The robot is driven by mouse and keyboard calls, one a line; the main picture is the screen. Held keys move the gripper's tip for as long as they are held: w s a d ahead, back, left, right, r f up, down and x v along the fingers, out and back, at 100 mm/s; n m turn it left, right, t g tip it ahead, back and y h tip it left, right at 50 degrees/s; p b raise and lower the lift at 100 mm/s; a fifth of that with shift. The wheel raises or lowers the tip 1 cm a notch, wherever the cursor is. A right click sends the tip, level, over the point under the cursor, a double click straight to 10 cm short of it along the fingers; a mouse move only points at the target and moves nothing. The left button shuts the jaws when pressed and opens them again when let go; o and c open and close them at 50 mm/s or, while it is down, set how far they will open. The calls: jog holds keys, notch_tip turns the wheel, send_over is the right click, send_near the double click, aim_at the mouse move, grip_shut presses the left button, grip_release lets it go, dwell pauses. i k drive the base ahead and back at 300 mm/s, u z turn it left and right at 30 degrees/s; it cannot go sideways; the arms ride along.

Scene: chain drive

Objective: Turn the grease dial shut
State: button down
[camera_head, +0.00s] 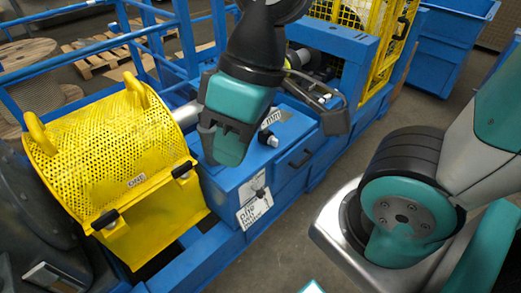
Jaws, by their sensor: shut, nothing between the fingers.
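My gripper (228,155), teal and black, hangs over the left part of the blue cabinet (238,194). It points down and is shut with nothing between its fingers. I cannot make out the grease dial for certain, and my gripper hides part of the cabinet top. A small black part (259,191) sits on the cabinet's front, above a white sign (255,209).
A yellow perforated guard (110,150) with two handles stands left of the cabinet. Blue rails (85,62) rise behind it, and a yellow mesh cage (385,45) stands at the back. Grey floor (340,160) is open on the right, between the blue frame and my own body.

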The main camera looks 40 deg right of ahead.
aim_at(260, 193)
jog(key=u, duration=0.8)
jog(key=k, duration=0.45)
jog(key=z, duration=1.7)
